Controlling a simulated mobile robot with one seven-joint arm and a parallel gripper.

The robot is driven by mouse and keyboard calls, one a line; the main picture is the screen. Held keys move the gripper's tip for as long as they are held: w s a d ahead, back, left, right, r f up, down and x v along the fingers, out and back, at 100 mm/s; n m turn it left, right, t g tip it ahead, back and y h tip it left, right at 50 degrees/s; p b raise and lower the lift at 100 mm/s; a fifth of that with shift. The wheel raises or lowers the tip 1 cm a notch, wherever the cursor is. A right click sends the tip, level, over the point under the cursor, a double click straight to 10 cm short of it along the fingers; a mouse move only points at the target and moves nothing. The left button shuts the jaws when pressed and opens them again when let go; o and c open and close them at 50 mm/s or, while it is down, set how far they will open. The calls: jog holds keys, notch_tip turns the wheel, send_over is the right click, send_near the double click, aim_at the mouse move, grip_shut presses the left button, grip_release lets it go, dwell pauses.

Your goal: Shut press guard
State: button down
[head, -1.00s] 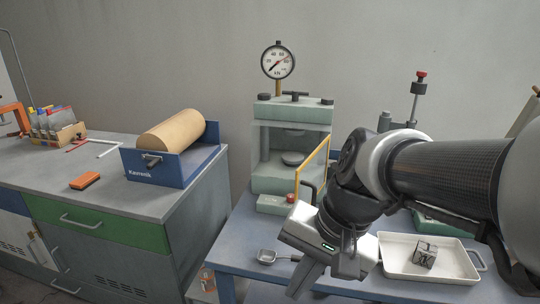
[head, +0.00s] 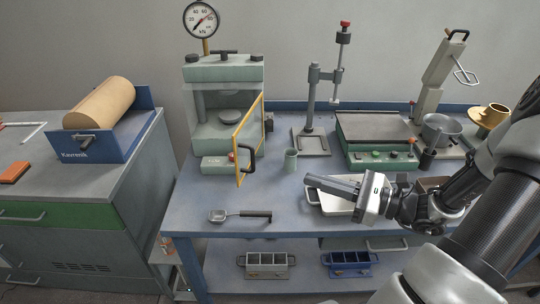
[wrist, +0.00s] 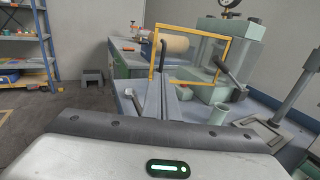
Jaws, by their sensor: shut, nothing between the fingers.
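The press (head: 222,105) is a pale green frame with a gauge on top, at the back left of the blue bench. Its guard (head: 248,140) is a yellow-framed panel with a black handle (head: 247,158), swung open and jutting toward the front from the press's right side. In the wrist view the guard (wrist: 152,62) stands ahead, its yellow frame seen broadly. My gripper (head: 308,181) is shut and empty, pointing left above the white tray, to the right of the guard and apart from it. In the wrist view my gripper (wrist: 160,76) overlaps the guard's lower left part.
A small green cup (head: 290,160) stands between guard and gripper. A scoop (head: 240,215) lies near the bench's front edge. A stand (head: 311,110), a hotplate-like unit (head: 375,138) and a white tray (head: 322,205) are to the right. Bench space before the press is mostly clear.

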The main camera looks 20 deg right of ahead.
jog(key=b+x, duration=0.1)
jog(key=x, duration=1.2)
jog(key=shift+w+r+b, duration=0.15)
jog(key=shift+w+b, duration=0.25)
jog(key=shift+w, duration=0.05)
jog(key=shift+a, duration=0.25)
